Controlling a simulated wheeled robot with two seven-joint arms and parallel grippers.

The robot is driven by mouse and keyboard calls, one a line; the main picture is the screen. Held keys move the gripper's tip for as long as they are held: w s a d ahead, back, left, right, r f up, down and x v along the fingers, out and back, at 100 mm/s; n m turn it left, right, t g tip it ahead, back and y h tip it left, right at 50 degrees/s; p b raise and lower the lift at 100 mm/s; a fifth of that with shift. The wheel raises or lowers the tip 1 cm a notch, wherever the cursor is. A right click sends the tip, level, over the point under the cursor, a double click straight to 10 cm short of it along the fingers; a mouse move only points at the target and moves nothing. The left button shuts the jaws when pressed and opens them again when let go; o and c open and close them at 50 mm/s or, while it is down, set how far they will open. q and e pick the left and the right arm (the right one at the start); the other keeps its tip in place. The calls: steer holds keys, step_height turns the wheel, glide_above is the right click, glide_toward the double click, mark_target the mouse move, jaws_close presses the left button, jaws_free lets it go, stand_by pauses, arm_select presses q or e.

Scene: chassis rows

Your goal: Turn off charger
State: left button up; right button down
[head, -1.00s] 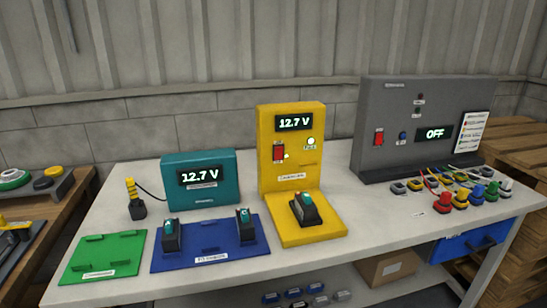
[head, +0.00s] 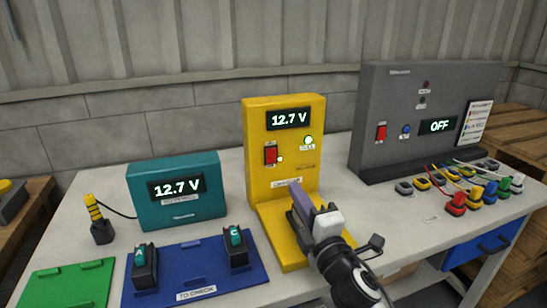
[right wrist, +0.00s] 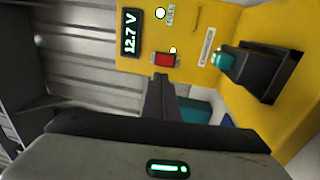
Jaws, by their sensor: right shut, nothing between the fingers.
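The yellow charger (head: 255,185) stands upright at the middle of the table, its display reading 12.7 V. Its red switch (head: 271,154) is on the front panel, with a small lit lamp beside it; a green-lit FULL lamp (head: 308,140) is to the right. The switch also shows in the right wrist view (right wrist: 165,60). My right gripper (head: 297,192) is shut and empty, in front of the charger's base and below the switch. In the right wrist view, a teal-topped battery (right wrist: 240,66) sits on the charger's base; my gripper hides it in the head view. My left gripper is not in view.
A teal meter (head: 140,202) reading 12.7 V stands left of the charger. In front, a blue mat (head: 200,270) holds two batteries, with a green mat (head: 70,285) beside it. A grey panel (head: 365,110) reading OFF and several coloured connectors (head: 476,193) are at right.

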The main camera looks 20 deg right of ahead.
glide_toward(273, 151)
steer(key=w, duration=0.6)
steer(key=shift+w+a+r, duration=0.1)
steer(key=shift+w+r, duration=0.05)
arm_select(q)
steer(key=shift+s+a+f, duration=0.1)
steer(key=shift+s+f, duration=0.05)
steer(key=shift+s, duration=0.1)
arm_select(e)
steer(key=shift+w, duration=0.1)
steer(key=shift+w+r, duration=0.15)
steer(key=shift+r, duration=0.05)
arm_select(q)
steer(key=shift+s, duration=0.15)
